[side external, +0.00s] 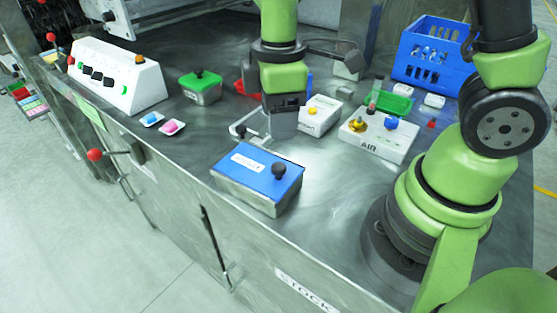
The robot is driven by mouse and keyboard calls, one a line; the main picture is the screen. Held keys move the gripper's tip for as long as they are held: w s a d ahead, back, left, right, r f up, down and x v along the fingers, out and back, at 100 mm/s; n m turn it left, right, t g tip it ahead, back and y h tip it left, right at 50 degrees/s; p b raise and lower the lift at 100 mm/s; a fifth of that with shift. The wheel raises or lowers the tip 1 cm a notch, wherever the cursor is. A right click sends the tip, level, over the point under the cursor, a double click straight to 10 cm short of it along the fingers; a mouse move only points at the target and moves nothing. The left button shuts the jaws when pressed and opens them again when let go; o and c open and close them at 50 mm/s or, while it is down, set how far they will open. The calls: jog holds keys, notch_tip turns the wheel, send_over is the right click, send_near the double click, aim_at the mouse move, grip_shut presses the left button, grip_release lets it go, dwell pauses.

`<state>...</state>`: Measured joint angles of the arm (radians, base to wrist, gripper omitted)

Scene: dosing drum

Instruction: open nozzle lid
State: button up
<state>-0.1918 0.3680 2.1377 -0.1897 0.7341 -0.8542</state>
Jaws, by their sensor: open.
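A steel box with a blue lid (247,172) sits on the steel worktop in front of my gripper. The lid lies flat on the box, with a black knob (279,171) near its right end and a white label too small to read surely. My gripper (252,134) points down just behind the box. Its jaws are open and nothing shows between them. It is apart from the knob, to the knob's upper left. A smaller box with a green lid (199,79) and dark knob stands further back left, also covered. Neither label settles which is the nozzle lid.
A white control panel (118,77) stands at the left, with two small trays (171,126) beside it. A white block marked AIR (378,138), a green tray (395,104) and a blue crate (431,54) stand right. Worktop around the blue-lidded box is mostly clear.

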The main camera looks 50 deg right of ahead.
aim_at(279, 166)
notch_tip(279, 166, down, 10)
dwell(0.5)
